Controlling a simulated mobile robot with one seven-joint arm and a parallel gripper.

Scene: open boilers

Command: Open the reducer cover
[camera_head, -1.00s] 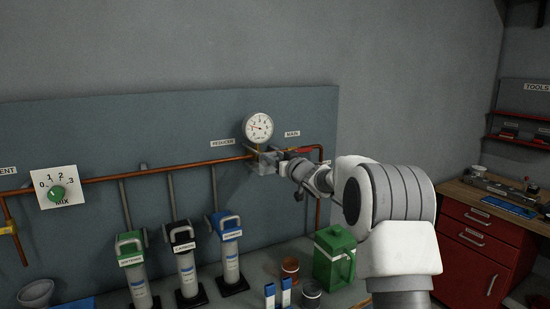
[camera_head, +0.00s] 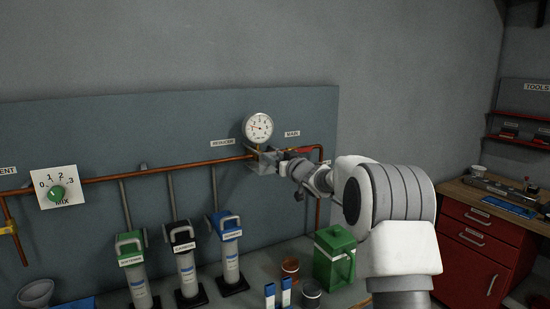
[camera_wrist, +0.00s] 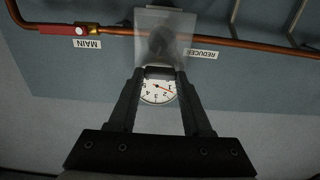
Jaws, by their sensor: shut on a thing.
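The reducer cover (camera_head: 266,160) is a small translucent box on the copper pipe, below the round gauge (camera_head: 258,127) and right of the REDUCER label (camera_head: 222,142). In the wrist view the cover (camera_wrist: 180,30) is a clear panel with a dark shape behind it. My gripper (camera_head: 281,158) is at the cover's right side. In the wrist view its two dark fingers (camera_wrist: 160,72) are shut on the cover's near edge, with the gauge (camera_wrist: 158,92) showing between them. The exact grip contact is small and dim.
A copper pipe (camera_head: 120,177) runs along the wall panel, with a red-handled valve by the MAIN label (camera_head: 292,133). Several filter cartridges (camera_head: 186,270), a green canister (camera_head: 334,258) and cups stand below. A red tool cabinet (camera_head: 478,240) is at right.

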